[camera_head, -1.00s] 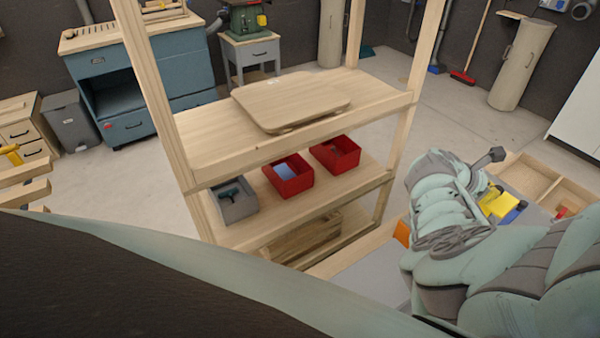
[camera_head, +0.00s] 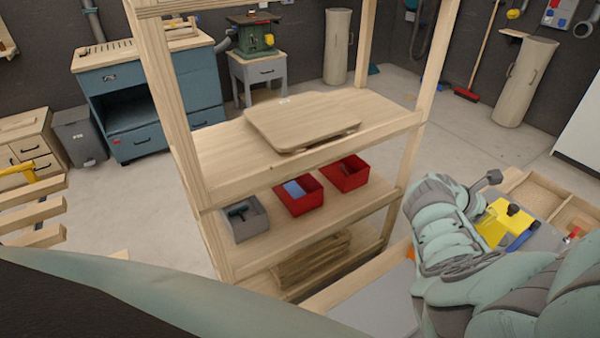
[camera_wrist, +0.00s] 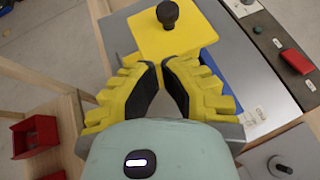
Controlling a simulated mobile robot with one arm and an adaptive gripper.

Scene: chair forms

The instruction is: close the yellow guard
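The yellow guard (camera_wrist: 186,35) is a flat yellow plate with a black round knob (camera_wrist: 167,13), at the top of the wrist view. It sits over a blue part (camera_wrist: 210,62) on a grey machine top (camera_wrist: 238,62). In the head view the guard (camera_head: 493,226) shows at the right, just past my arm. My gripper (camera_wrist: 159,62) has yellow fingers with black pads. Its fingertips point toward the guard's near edge with a narrow gap between them and nothing held. Whether they touch the guard cannot be told. The fingers are not clearly visible in the head view.
A wooden shelf (camera_head: 290,160) with red bins (camera_head: 300,205) and a grey bin (camera_head: 245,228) stands left of my arm. Open floor lies behind the shelf.

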